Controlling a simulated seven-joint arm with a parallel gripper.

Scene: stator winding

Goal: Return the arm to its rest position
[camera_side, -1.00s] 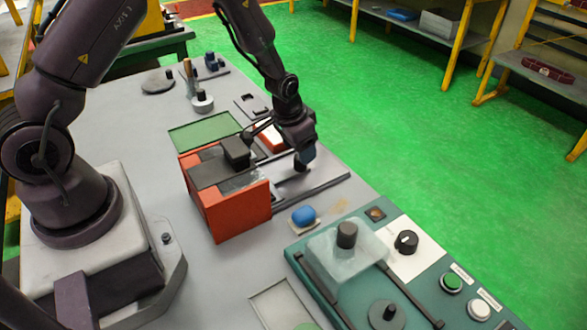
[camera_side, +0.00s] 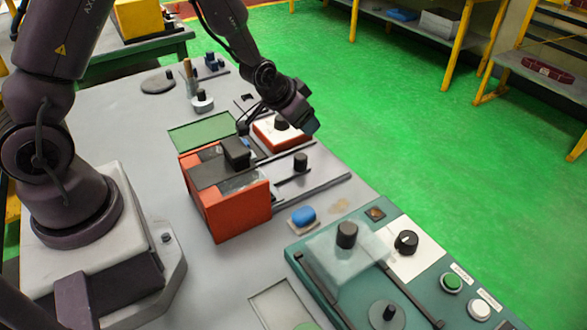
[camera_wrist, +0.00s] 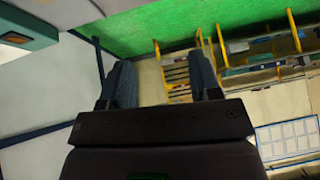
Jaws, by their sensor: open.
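My gripper (camera_side: 306,118) is raised above the bench in the side view, beyond the orange box, and is tilted outward to the right. In the wrist view its two blue-grey fingers (camera_wrist: 162,82) stand apart with nothing between them. The view between them shows floor, wall and shelving. Below and left of it in the side view, a black knob (camera_side: 281,123) stands on a white-topped orange block (camera_side: 270,136). Another black knob (camera_side: 300,162) stands on the plate between two dark rails, clear of the gripper.
The orange box (camera_side: 240,212) with a black handle stands mid-bench. A teal control panel (camera_side: 330,285) with knobs and buttons is at the front right. A blue piece (camera_side: 303,215) sits on a small pad. A green plate (camera_side: 203,131) lies behind the box. Open green floor lies to the right.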

